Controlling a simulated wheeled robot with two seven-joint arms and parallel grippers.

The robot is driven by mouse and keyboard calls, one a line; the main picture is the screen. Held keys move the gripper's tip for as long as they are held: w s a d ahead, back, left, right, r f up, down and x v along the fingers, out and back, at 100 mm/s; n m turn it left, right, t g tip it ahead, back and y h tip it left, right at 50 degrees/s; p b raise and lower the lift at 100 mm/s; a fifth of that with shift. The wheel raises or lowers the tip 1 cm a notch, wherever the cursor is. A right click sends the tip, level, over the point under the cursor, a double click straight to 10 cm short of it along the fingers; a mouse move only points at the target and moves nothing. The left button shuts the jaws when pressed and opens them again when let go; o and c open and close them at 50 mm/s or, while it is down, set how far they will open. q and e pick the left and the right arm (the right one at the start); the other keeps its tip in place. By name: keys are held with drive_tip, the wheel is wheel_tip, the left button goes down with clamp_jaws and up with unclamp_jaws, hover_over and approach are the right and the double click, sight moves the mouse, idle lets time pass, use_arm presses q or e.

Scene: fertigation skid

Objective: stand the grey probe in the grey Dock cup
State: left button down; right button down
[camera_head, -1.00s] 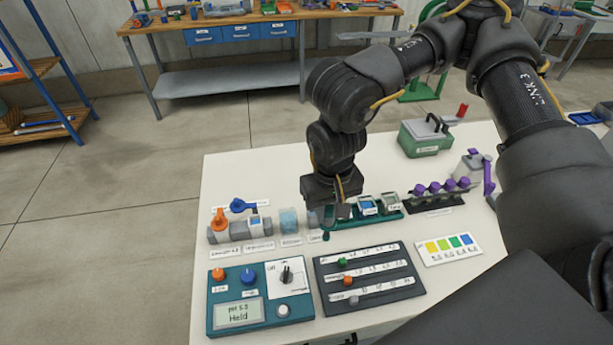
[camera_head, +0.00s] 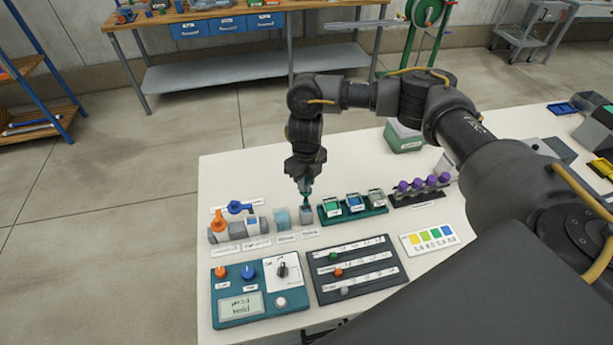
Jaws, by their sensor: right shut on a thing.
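My right gripper (camera_head: 305,183) points down over the work table and is shut on the probe (camera_head: 305,194), whose visible part looks teal and dark. The probe is upright, with its lower end at or just above the mouth of the grey cup (camera_head: 307,216). I cannot tell whether the tip is inside. This cup stands between a light-blue cup (camera_head: 283,218) and a green tray (camera_head: 330,217); its label is too small to read. My left gripper is not in view.
Left of the cups are orange (camera_head: 219,221) and blue (camera_head: 236,208) valve handles. In front are a teal meter box (camera_head: 217,298) and a dark slider panel (camera_head: 375,285). A rack with purple caps (camera_head: 423,184) stands to the right. The table's back left is clear.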

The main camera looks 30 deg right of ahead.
sight(306, 203)
drive_tip(key=shift+d+m, duration=0.15)
drive_tip(key=shift+m, duration=0.15)
drive_tip(key=shift+f, duration=0.1)
drive_tip(key=shift+f, duration=0.1)
wheel_tip(306, 203, down, 8)
drive_tip(key=b, duration=0.7)
drive_tip(key=shift+f, duration=0.15)
drive_tip(key=c, duration=1.1)
unclamp_jaws()
